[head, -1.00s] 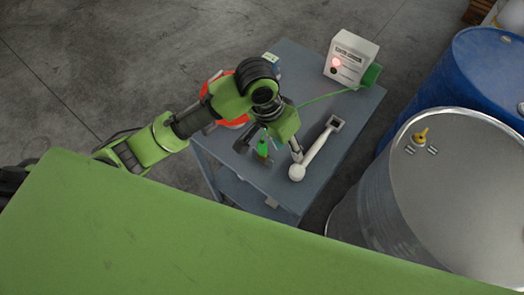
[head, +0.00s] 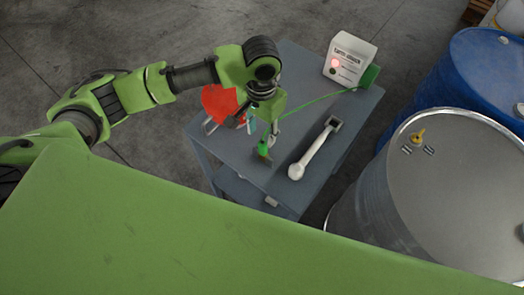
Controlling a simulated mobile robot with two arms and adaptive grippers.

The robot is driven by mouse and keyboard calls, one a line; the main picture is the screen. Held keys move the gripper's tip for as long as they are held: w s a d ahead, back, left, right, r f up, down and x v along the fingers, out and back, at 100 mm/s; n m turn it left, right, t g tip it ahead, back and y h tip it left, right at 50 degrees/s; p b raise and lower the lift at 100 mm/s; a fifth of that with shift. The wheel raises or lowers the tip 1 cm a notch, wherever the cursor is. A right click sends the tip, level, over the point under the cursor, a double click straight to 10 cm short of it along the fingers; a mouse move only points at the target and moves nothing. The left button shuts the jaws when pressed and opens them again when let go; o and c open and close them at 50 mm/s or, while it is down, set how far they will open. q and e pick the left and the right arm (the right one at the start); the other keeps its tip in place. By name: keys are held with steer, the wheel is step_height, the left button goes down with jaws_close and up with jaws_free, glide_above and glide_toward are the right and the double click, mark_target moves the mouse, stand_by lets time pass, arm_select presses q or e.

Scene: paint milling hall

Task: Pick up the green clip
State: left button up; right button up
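The green clip (head: 263,146) is on the grey table in the head view, left of the white-handled tool. It is small, and its upper part is close to my gripper's fingers. My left gripper (head: 257,130) comes down from above, with its fingers apart and the clip's top just below and between them. I cannot tell whether a finger touches the clip. A thin green cable (head: 318,104) runs from behind the gripper towards a white box. My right gripper is not in view.
The grey table (head: 310,75) holds a white box (head: 349,58) with a red light, a green block (head: 370,76), a white-handled tool (head: 315,152) and a red item (head: 217,102), partly covered by my arm. A steel drum (head: 455,180) and blue drum (head: 490,70) stand at right.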

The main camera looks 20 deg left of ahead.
mark_target(262, 142)
arm_select(q)
steer(key=f+p, duration=0.1)
steer(key=f, duration=0.1)
steer(key=f+p, duration=0.1)
steer(key=f, duration=0.2)
steer(key=shift+s+d+f, duration=0.2)
steer(key=shift+f, duration=0.25)
jaws_close()
